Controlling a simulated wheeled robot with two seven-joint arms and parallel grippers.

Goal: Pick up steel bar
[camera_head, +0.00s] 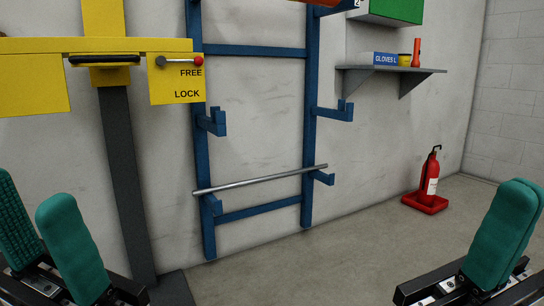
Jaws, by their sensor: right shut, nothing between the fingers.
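The steel bar (262,179) is a thin grey rod. It lies across the lower pair of arms on the blue rack (308,120) against the wall, and its right end shows higher in the picture. My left gripper (38,212) is at the bottom left, its two green finger pads apart with nothing seen between them. My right gripper (508,225) is at the bottom right, its green pads together and empty. Both grippers show well in front of the rack, apart from the bar.
A yellow beam on a dark post (122,150) stands left of the rack, with a FREE/LOCK lever plate (178,85). A grey shelf (390,70) holds a gloves box (385,58). A fire extinguisher (432,175) stands on the floor at right. The floor before the rack looks clear.

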